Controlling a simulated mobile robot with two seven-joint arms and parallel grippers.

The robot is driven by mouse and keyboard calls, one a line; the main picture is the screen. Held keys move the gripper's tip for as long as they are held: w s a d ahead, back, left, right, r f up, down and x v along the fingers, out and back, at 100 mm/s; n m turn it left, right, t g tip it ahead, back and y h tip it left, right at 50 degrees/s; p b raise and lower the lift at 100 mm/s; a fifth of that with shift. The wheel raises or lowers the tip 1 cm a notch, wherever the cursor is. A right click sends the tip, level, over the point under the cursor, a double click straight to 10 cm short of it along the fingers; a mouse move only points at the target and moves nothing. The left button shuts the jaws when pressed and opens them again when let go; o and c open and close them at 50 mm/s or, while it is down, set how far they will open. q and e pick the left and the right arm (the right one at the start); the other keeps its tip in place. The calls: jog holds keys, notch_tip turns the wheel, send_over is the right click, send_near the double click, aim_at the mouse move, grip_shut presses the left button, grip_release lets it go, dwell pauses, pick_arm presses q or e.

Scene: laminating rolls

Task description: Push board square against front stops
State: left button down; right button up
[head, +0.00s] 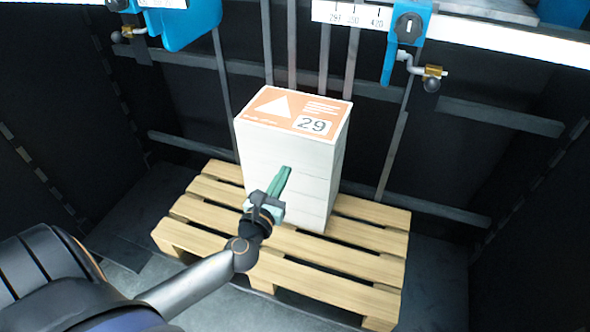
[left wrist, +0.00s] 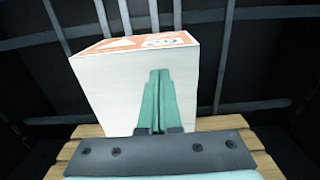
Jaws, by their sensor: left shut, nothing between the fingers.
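A pale stack of boards (head: 292,168) stands on a wooden pallet (head: 345,262). Its top board (head: 318,104) has an orange face with a white triangle and the number 29. The stack looks even, with faint seams on its sides. My left gripper (head: 285,172) has its green fingers closed together in front of the stack's near face; I cannot tell whether they touch it. In the left wrist view, the closed fingers (left wrist: 159,76) point at the pale near face (left wrist: 108,95) of the stack. My right gripper is not in view. Which parts are the front stops is unclear.
Behind the stack, grey vertical and horizontal bars (head: 505,117) cross a dark wall. Above are a white rail with a number scale (head: 352,14) and blue brackets with knobs (head: 408,28). Bare pallet slats (head: 205,210) show around the stack. Dark walls close off both sides.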

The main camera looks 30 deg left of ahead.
pick_arm(q)
jog(key=b+x, duration=0.1)
jog(key=x, duration=1)
jog(key=shift+w, duration=0.3)
jog(key=shift+w+a, duration=0.1)
jog(key=shift+w, duration=0.05)
jog(key=shift+w, duration=0.15)
jog(key=p, duration=0.1)
send_near(304, 137)
jog(key=shift+w+a+f, duration=0.1)
jog(key=shift+w+a, duration=0.05)
jog(key=shift+a, duration=0.05)
dwell(0.3)
dwell(0.4)
